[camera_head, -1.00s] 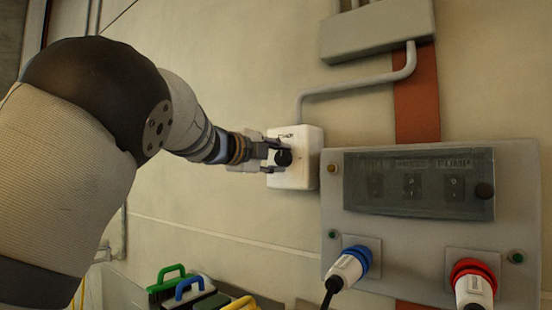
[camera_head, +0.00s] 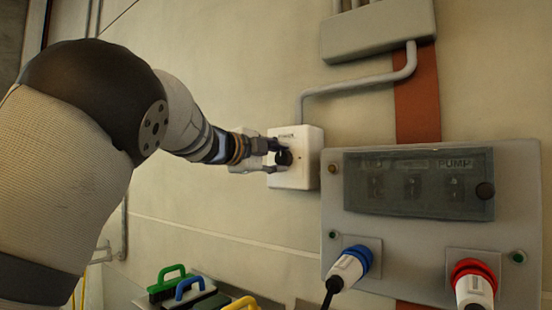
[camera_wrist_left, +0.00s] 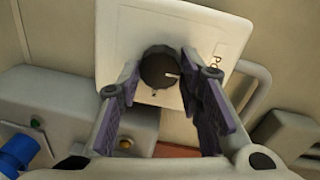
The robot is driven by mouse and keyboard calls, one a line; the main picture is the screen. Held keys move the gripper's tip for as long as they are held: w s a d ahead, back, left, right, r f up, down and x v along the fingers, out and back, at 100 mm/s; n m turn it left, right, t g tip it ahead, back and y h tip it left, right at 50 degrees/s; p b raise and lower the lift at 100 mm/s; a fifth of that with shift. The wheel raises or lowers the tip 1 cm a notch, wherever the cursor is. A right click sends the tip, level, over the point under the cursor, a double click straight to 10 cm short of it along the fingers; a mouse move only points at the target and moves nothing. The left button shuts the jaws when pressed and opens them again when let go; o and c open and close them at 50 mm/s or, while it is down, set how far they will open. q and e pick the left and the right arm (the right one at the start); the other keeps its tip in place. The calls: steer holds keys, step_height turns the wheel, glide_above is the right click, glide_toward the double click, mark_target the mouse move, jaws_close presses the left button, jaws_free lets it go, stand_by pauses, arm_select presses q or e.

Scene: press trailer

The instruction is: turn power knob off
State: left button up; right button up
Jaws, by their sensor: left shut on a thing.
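The power knob (camera_head: 284,157) is a round black knob on a white wall box (camera_head: 308,150) labelled POWER. In the left wrist view the knob (camera_wrist_left: 160,68) shows a white pointer mark on its face, and the white box plate (camera_wrist_left: 120,30) lies behind it. My left gripper (camera_head: 279,157) reaches the box from the left and is shut on the knob. In the left wrist view its two dark purple fingers (camera_wrist_left: 165,95) stand on either side of the knob. My right gripper is out of view.
A grey panel (camera_head: 400,228) with a dark switch window, a blue plug (camera_head: 356,258) and a red plug (camera_head: 474,275) is right of the box. A grey conduit (camera_head: 360,82) runs above. Brushes with coloured handles (camera_head: 180,285) sit below.

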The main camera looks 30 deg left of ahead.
arm_select(q)
steer(key=o, duration=1.2)
steer(key=shift+c, duration=0.2)
steer(key=s, duration=1.2)
steer(key=shift+a+r, duration=0.45)
